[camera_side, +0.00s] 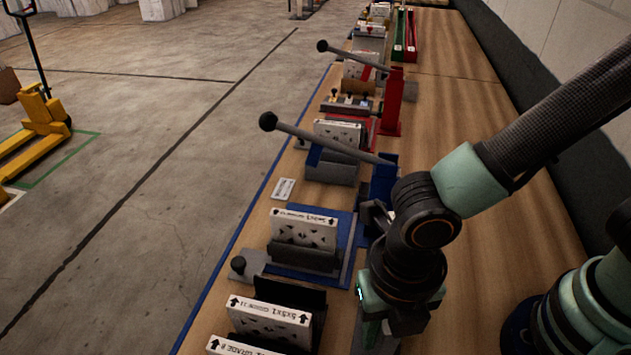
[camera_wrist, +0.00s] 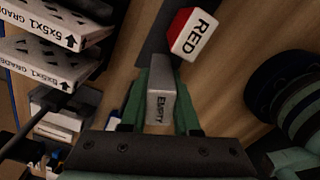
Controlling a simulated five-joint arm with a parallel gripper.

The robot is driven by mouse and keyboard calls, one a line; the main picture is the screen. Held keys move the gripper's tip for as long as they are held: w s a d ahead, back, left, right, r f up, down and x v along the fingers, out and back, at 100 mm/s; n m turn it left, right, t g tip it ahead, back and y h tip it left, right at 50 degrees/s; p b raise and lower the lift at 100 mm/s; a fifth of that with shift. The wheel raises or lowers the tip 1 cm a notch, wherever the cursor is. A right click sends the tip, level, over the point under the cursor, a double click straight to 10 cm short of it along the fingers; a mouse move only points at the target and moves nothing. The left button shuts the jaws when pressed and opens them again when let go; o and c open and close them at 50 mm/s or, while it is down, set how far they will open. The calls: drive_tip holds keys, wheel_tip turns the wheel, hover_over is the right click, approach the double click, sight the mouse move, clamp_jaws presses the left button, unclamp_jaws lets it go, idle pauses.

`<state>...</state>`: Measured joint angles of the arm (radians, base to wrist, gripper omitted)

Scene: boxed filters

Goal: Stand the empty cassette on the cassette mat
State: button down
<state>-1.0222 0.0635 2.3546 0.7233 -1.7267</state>
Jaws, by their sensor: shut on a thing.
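The empty cassette (camera_wrist: 160,105) is a grey block with the word EMPTY on its face. In the wrist view it sits between the green fingers of my gripper (camera_wrist: 162,84), which are shut on it. A dark grey flat patch (camera_wrist: 157,38) lies on the wooden bench just beyond the cassette; it may be the cassette mat. I cannot tell whether the cassette touches it. A red cassette (camera_wrist: 184,22) with a white end marked RED is beside that patch, to the right of the held one. In the side view my gripper (camera_side: 378,312) is low over the bench, and the cassette cannot be made out.
White boxed filters (camera_side: 270,322) stand in dark holders at the bench's near left. Another filter (camera_side: 303,230) stands in a fixture on a blue plate (camera_side: 345,225). Two long levers (camera_side: 330,140) reach out over the bench.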

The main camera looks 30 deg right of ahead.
drive_tip(key=shift+f, duration=1.25)
drive_tip(key=shift+f, duration=0.15)
drive_tip(key=c, duration=0.6)
unclamp_jaws()
drive_tip(key=shift+c, duration=0.2)
